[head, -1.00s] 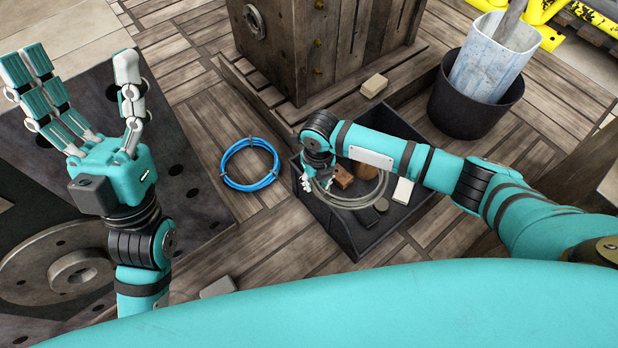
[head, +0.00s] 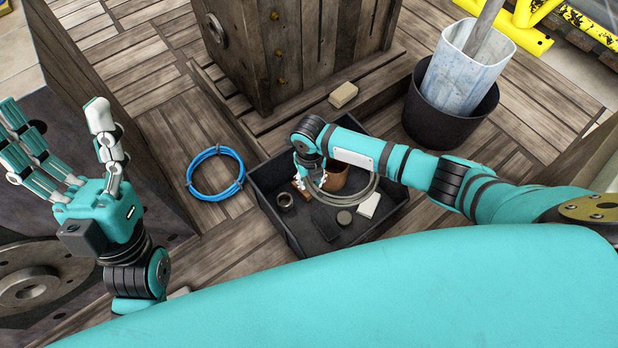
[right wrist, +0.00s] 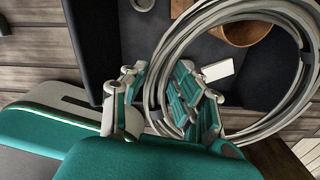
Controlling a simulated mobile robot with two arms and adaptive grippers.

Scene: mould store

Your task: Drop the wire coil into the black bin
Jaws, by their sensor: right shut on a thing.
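A grey wire coil (head: 341,204) is a loose ring of several strands, and it fills much of the right wrist view (right wrist: 303,62). My right gripper (head: 305,188) is shut on the coil's left side, over the open square black bin (head: 292,232). In the right wrist view my right gripper's fingers (right wrist: 160,92) curl beside the strands, with the bin's interior behind. The exact gap between coil and bin floor is hard to judge. My left gripper (head: 62,140) is open and empty, fingers spread upward, left of the bin.
The bin holds a dark ring (head: 285,200), a white block (head: 369,205), a dark disc (head: 344,217) and brown pieces. A blue coil (head: 216,193) lies on the plank floor. A wooden crate (head: 300,50), a beige block (head: 343,95) and a round black bucket (head: 440,130) stand beyond.

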